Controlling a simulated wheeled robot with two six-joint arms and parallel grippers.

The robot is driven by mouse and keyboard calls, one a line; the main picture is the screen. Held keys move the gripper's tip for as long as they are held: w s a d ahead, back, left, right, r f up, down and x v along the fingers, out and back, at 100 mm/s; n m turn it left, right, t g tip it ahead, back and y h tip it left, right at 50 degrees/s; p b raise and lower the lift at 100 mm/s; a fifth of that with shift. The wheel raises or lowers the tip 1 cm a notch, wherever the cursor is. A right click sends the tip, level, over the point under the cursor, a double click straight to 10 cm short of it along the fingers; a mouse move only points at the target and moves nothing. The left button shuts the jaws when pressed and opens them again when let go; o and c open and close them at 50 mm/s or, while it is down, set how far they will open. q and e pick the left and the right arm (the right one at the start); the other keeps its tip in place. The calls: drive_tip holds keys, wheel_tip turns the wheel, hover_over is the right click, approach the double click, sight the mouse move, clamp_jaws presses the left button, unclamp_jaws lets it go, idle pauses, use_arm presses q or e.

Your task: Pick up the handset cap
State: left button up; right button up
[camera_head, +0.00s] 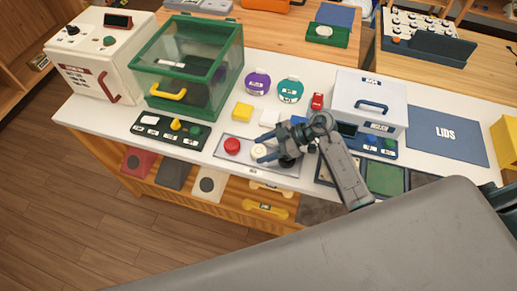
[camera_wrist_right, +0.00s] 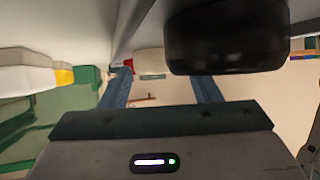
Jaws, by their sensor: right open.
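A grey tray (camera_head: 225,158) on the white counter holds a round red cap (camera_head: 232,145), a round cream cap (camera_head: 258,151) and a dark rounded piece (camera_head: 287,160). I cannot tell which is the handset cap. My right gripper (camera_head: 260,147) is open over the tray, its blue fingers pointing left near the cream cap. In the wrist view the fingers (camera_wrist_right: 161,85) are apart, with a cream piece (camera_wrist_right: 150,62) and a red piece (camera_wrist_right: 125,72) beyond them. A dark rounded object (camera_wrist_right: 228,40) looms close at the upper right. Contact is unclear. My left gripper is not in view.
A green glass-sided box (camera_head: 190,60) and a button panel (camera_head: 170,132) stand to the left. Purple and teal discs (camera_head: 257,84) lie behind.

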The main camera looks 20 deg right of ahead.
drive_tip(key=shift+a+f, duration=0.15)
drive_tip(key=shift+a, duration=0.1)
drive_tip(key=c, duration=0.7)
drive_tip(key=shift+d, duration=0.1)
drive_tip(key=shift+c, duration=0.2)
